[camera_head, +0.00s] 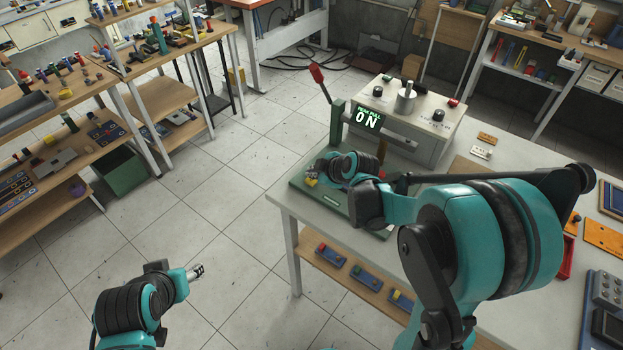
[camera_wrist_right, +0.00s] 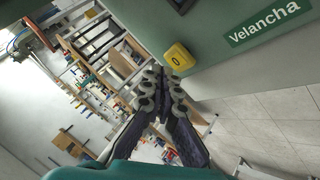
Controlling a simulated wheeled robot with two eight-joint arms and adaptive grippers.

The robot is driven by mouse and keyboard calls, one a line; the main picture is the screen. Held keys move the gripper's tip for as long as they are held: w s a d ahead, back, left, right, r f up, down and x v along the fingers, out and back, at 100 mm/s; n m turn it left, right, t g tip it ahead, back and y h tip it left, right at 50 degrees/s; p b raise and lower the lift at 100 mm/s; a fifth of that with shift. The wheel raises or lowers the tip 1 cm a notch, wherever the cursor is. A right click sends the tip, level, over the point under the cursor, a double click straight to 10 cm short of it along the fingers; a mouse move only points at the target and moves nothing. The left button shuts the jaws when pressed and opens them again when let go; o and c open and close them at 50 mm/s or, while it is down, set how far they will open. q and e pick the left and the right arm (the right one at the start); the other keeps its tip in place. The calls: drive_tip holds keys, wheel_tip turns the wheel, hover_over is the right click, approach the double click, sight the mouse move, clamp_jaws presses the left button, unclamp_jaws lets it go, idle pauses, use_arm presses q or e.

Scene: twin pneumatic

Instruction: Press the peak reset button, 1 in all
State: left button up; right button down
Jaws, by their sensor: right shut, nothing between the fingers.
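A yellow button (camera_wrist_right: 178,57) marked "0" stands out from the green base (camera_wrist_right: 140,12) in the right wrist view. In the head view it shows as a small yellow patch (camera_head: 312,182) at the left end of the green base (camera_head: 331,197). My right gripper (camera_head: 309,172) is shut and empty right by it, partly covering it. In the wrist view its fingertips (camera_wrist_right: 162,82) are close to the button; whether they touch cannot be told. The display (camera_head: 367,117) on the grey instrument reads "ON" under a smaller line. My left gripper (camera_head: 197,271) is over the floor, away from the table.
A red-knobbed lever (camera_head: 317,74) rises from a green post behind my right gripper. The grey instrument box (camera_head: 425,118) stands on the table (camera_head: 288,204). Small blue units (camera_head: 363,275) lie on the lower shelf. Shelving with parts stands at left; the floor (camera_head: 180,220) between is clear.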

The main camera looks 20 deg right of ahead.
sight(313, 182)
wheel_tip(313, 182, up, 5)
drive_tip(key=p, duration=0.4)
drive_tip(key=shift+r, duration=0.1)
idle(0.8)
